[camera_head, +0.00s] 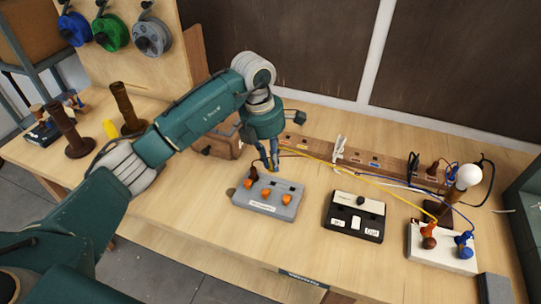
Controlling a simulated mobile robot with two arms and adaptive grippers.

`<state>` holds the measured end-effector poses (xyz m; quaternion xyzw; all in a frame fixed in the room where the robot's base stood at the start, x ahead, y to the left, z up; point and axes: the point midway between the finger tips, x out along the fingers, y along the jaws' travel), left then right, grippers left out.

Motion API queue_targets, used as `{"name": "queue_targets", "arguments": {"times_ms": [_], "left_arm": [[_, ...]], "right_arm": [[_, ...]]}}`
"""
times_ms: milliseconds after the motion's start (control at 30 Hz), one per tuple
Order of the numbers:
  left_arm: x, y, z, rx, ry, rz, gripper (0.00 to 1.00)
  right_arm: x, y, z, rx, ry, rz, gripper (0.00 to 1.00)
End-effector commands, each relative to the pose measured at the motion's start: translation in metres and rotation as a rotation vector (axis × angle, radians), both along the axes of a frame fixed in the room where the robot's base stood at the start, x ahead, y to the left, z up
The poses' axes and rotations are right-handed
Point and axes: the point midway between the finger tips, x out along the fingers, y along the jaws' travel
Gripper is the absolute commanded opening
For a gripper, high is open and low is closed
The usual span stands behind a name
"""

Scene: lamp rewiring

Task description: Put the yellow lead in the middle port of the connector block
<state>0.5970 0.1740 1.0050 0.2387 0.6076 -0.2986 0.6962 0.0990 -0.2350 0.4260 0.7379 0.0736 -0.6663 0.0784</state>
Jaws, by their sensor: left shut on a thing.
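The grey connector block (268,207) lies on the bench near the middle of the view, with several orange levers on top and dark port openings along its far side. A dark brown plug (253,174) stands at its left end. My left gripper (273,167) points down just above the block's far edge, near its middle. It is shut on the end of the yellow lead (345,166), whose wire runs right toward the lamp base. The gripper hides the plug end, so I cannot tell whether it touches a port. My right gripper is not in view.
A black and white switch box (355,217) stands right of the block. The white lamp base (440,248) carries orange and blue plugs, with a bulb (468,176) behind it. A wooden rack (370,163) lies behind. Brown posts (70,135) stand at left.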

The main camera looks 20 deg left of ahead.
Motion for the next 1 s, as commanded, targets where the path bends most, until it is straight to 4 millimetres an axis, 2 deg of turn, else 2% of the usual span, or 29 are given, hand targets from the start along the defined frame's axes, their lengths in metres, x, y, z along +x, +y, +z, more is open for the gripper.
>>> {"name": "queue_targets", "arguments": {"times_ms": [533,1000], "left_arm": [[0.0,0.0,-0.045,0.001,-0.001,0.0,0.0],[0.0,0.0,-0.051,0.0,0.0,0.0,0.0]], "right_arm": [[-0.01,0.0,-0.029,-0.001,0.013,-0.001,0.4],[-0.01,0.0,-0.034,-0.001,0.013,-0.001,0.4]]}}
